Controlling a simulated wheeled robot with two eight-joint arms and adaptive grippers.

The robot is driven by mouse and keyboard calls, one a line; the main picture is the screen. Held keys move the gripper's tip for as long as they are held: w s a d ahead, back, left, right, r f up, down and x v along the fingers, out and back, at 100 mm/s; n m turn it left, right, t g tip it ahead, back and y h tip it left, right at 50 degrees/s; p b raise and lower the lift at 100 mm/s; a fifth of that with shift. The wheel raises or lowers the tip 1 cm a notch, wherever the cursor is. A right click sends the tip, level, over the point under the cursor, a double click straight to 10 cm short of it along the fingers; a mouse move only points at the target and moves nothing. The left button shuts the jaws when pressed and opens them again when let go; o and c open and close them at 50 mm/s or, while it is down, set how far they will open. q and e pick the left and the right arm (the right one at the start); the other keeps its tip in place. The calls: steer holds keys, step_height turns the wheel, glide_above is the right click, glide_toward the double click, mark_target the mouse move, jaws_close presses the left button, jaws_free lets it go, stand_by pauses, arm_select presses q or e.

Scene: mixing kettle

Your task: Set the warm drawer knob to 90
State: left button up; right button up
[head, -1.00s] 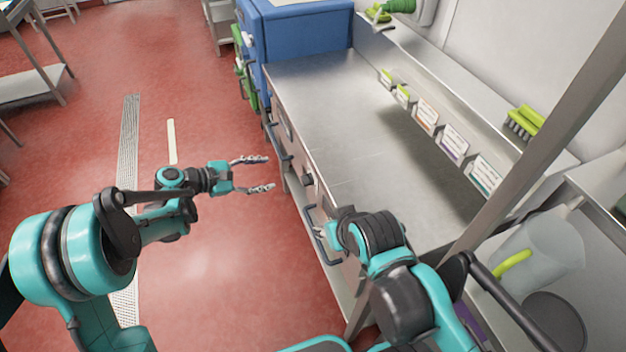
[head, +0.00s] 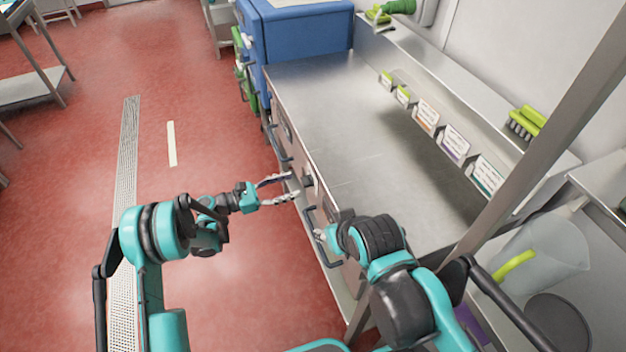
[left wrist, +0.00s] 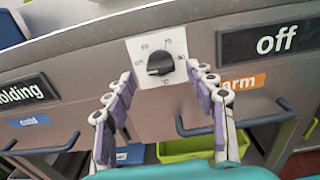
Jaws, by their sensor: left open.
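The warm drawer knob (left wrist: 160,64) is a black dial on a white square plate with printed marks, on the front of the steel counter. In the head view the knob (head: 308,182) shows small and dark on the counter front. My left gripper (head: 290,186) is open, its fingers pointing at the knob and just short of it.
An "off" display (left wrist: 277,40) and an orange "warm" label (left wrist: 245,81) sit right of the knob, a "holding" display (left wrist: 25,93) left. Drawer handles (left wrist: 235,122) stick out below. The counter top (head: 345,110) is clear. A blue cabinet (head: 305,35) stands at the far end.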

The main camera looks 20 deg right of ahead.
mark_target(307, 182)
arm_select(q)
steer(key=shift+d, duration=1.65)
steer(key=shift+d, duration=0.1)
steer(key=shift+w+d, duration=0.1)
steer(key=shift+d, duration=0.3)
